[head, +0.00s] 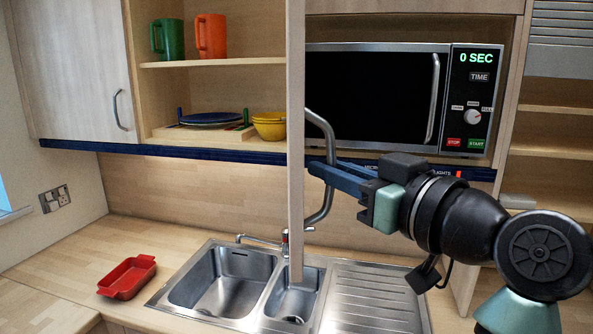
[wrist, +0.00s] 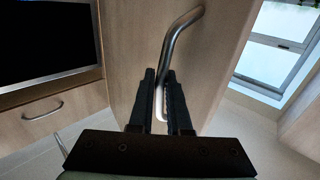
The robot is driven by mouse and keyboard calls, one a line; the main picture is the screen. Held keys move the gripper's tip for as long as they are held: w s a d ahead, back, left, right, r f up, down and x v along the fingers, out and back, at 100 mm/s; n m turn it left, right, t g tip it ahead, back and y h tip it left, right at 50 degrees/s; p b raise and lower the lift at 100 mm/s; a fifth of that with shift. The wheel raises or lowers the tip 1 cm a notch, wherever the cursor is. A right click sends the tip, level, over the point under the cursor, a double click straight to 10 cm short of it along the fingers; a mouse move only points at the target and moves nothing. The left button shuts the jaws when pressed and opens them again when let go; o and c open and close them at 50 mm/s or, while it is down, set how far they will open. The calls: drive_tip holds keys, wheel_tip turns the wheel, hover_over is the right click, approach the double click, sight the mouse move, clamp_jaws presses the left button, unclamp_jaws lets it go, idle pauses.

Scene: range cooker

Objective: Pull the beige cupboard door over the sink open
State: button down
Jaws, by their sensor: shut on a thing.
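The beige cupboard door (head: 297,120) stands swung out from the cupboard (head: 215,95) over the sink (head: 240,280), and I see it almost edge-on in the head view. Its curved metal handle (head: 331,150) is on the door's right-hand face. My gripper (head: 322,172) comes from the right and is shut on the handle. In the wrist view the door's face (wrist: 125,55) fills the middle, and the handle (wrist: 182,35) runs down between my two dark fingers (wrist: 162,98). The handle's lower part is partly hidden by the fingers.
The open cupboard holds a green mug (head: 168,40), an orange mug (head: 211,37), blue plates (head: 210,119) and yellow bowls (head: 269,127). A microwave (head: 375,95) is right of the door. A red dish (head: 127,278) lies on the counter. A closed door (head: 75,70) is at left.

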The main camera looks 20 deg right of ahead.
drive_tip(key=shift+s+d+y, duration=0.2)
drive_tip(key=shift+d+y, duration=0.1)
drive_tip(key=shift+d, duration=0.45)
drive_tip(key=c, duration=0.9)
unclamp_jaws()
drive_tip(key=shift+w, duration=0.15)
drive_tip(key=shift+b+v, duration=2.9)
drive_tip(key=shift+v, duration=3.65)
